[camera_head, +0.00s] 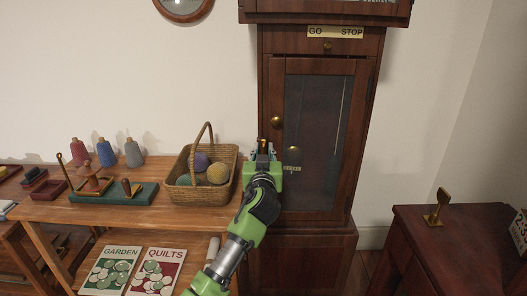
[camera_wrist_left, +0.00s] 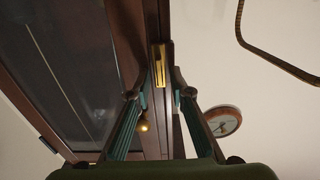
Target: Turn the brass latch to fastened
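The tall dark wooden clock case (camera_head: 318,232) has a glazed door (camera_head: 312,130) that looks shut. A small brass latch (camera_head: 263,146) is at the left edge of the case, partly hidden by my gripper. In the left wrist view the brass latch (camera_wrist_left: 158,66) is a narrow upright piece beside the door edge. My left gripper (camera_head: 264,150) is at the latch. In the left wrist view its fingertips (camera_wrist_left: 162,88) are apart on either side of the latch, with a gap visible on the right; firm contact is not visible. My right gripper is not in view.
A round brass knob (camera_head: 276,121) is on the door's left frame. A GO/STOP plate (camera_head: 335,32) is above the door. A wicker basket with yarn balls (camera_head: 181,194) stands close left of my arm on the wooden table (camera_head: 150,216). A dark desk (camera_head: 455,240) is at right.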

